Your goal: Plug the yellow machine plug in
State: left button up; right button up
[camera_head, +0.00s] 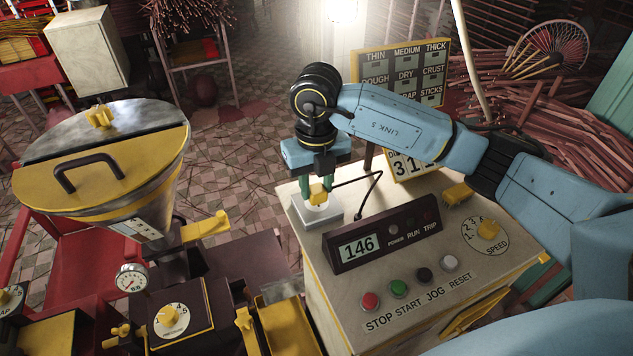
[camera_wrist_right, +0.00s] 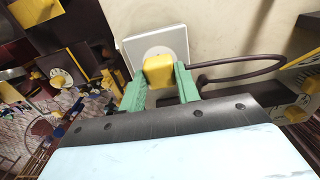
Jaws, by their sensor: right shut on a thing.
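The yellow plug (camera_head: 318,193) is between the green fingers of my right gripper (camera_head: 319,188), which is shut on it. The plug also shows in the right wrist view (camera_wrist_right: 158,71), in front of a pale square socket plate (camera_wrist_right: 158,44). In the head view the socket (camera_head: 316,211) is a grey-white block at the left back corner of the control box, directly under the plug. I cannot tell whether the plug's pins are in the socket; its lower end overlaps the socket face. A dark cord (camera_wrist_right: 262,67) loops right from the plug. My left gripper is not in view.
The cream control box (camera_head: 420,215) carries a display (camera_head: 358,247) reading 146, several buttons and a speed knob (camera_head: 488,229). A yellow-lidded hopper machine (camera_head: 110,160) stands left. A label board (camera_head: 405,75) and incense bundles (camera_head: 555,120) are behind. Tiled floor shows between.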

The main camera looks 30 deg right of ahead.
jog(key=shift+f+b, duration=0.4)
jog(key=shift+f, duration=0.2)
jog(key=o, duration=1)
jog(key=shift+r, duration=0.15)
notch_tip(320, 180, up, 13)
